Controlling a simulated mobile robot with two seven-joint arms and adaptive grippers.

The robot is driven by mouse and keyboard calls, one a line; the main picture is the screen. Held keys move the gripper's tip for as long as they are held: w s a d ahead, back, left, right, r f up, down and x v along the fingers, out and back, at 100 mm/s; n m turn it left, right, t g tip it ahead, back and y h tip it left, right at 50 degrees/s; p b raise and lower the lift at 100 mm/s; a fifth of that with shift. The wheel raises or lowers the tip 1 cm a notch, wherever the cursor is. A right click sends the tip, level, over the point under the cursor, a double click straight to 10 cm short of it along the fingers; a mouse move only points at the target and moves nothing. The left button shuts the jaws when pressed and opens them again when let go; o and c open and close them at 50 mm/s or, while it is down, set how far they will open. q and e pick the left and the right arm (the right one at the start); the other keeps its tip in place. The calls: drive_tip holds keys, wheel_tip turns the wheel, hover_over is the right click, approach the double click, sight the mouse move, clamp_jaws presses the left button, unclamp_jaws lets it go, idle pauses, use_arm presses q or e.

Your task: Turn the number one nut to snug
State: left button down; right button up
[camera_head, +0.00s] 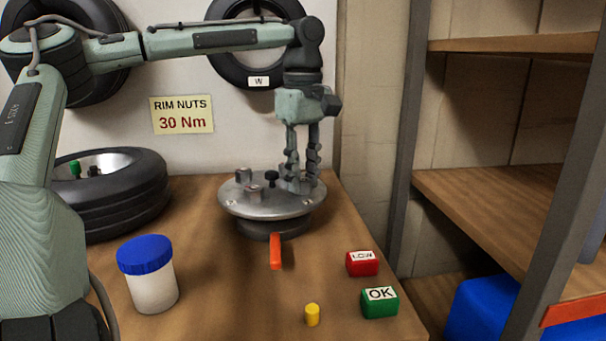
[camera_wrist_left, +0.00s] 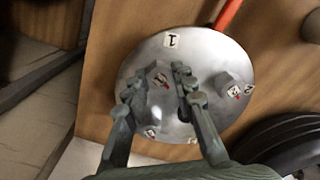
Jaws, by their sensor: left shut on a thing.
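A round metal plate (camera_head: 245,208) on a dark base stands on the wooden bench, with grey nuts on top. My left gripper (camera_head: 302,180) points straight down at the plate's right side. In the left wrist view its fingers (camera_wrist_left: 157,84) are shut on the grey number one nut (camera_wrist_left: 158,74), one finger on each side. This nut bears a red mark and sits beside the label "1" (camera_wrist_left: 171,40). Another red-marked nut (camera_wrist_left: 234,86) stands near the label "2". The head view hides most of the gripped nut behind the fingers. My right gripper is in neither view.
An orange handle (camera_head: 275,251) sticks out from the plate's front. A red block (camera_head: 362,265), a green OK block (camera_head: 379,304), a yellow peg (camera_head: 312,315) and a blue-lidded jar (camera_head: 150,280) stand nearby.

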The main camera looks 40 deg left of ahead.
use_arm(q)
drive_tip(key=m, duration=0.6)
drive_tip(key=shift+m, duration=0.4)
drive_tip(key=m, duration=0.3)
drive_tip(key=shift+m, duration=0.4)
drive_tip(key=m, duration=0.3)
drive_tip(key=shift+m, duration=0.3)
drive_tip(key=m, duration=0.3)
drive_tip(key=shift+m, duration=0.3)
drive_tip(key=m, duration=0.3)
drive_tip(key=shift+m, duration=0.3)
drive_tip(key=m, duration=0.6)
drive_tip(key=shift+m, duration=0.4)
